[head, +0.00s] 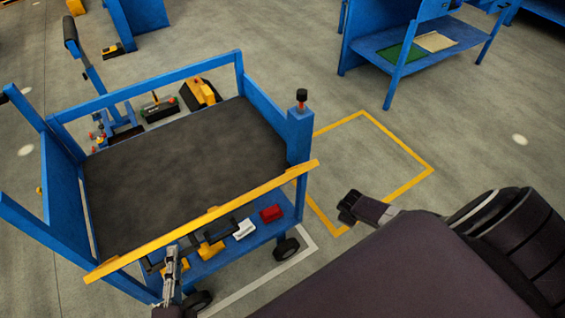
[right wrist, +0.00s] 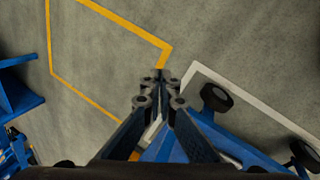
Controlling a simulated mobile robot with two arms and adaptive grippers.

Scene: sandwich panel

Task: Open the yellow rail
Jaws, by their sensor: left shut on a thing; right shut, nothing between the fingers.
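The yellow rail (head: 250,193) runs along the near side of the blue cart (head: 64,172), slanting from lower left to upper right in the head view. Its right end passes just below the blue corner post (head: 299,135), which has a red and black knob on top. My left gripper (head: 173,256) is at the rail's left half, shut on it from the near side; the exact contact is small and hard to see. My right gripper (head: 349,205) is to the right of the cart, apart from the rail. In the right wrist view its fingers (right wrist: 160,76) are shut and empty.
The cart's dark top (head: 180,165) is bare. Yellow floor lines (head: 405,185) mark an open area to the right. A blue bench (head: 395,50) stands behind.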

